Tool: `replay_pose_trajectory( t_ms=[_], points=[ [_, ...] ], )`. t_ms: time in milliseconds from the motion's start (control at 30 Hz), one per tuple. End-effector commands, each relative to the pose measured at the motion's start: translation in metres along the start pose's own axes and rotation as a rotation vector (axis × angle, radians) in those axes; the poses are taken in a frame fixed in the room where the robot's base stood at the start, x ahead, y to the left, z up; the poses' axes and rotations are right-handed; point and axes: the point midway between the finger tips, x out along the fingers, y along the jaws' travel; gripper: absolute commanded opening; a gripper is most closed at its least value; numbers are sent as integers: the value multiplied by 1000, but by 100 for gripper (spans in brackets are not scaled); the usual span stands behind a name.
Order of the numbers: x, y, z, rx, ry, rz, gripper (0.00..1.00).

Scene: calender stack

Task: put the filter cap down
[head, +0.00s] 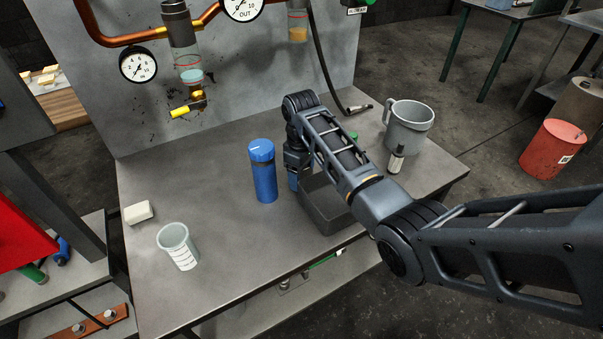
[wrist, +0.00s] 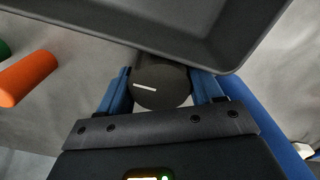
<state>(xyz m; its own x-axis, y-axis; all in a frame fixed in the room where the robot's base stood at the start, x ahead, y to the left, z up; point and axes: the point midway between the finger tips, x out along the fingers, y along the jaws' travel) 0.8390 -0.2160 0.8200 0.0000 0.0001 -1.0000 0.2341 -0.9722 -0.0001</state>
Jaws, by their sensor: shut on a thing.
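The filter cap, a dark round disc with a white line (wrist: 160,88), is between the blue fingers of my gripper (wrist: 162,92) in the wrist view. My gripper is shut on it, close beside the wall of a dark grey open tray (wrist: 190,35). In the head view, my gripper (head: 293,182) is low over the bench between a blue cylinder (head: 263,180) and the tray (head: 330,222). The cap cannot be made out there. I cannot tell whether the cap touches the bench.
The blue cylinder stands upright just left of my gripper. A clear beaker (head: 176,248) and a white block (head: 139,212) are on the left of the bench (head: 225,300). A grey jug (head: 408,127) stands at the right. The bench's front left is clear.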

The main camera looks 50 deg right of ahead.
Motion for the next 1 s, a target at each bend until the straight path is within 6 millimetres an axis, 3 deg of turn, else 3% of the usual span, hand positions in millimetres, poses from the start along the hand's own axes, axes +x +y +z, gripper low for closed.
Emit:
replay_pose_trajectory(
  t_ms=[167, 200, 300, 667, 1000],
  points=[
    [3, 0, 0, 0, 0, 0, 34],
    [3, 0, 0, 0, 0, 0, 66],
    [2, 0, 0, 0, 0, 0, 76],
    [-4, 0, 0, 0, 1, 0, 76],
    [-67, 0, -2, -1, 4, 3, 76]
  ],
)
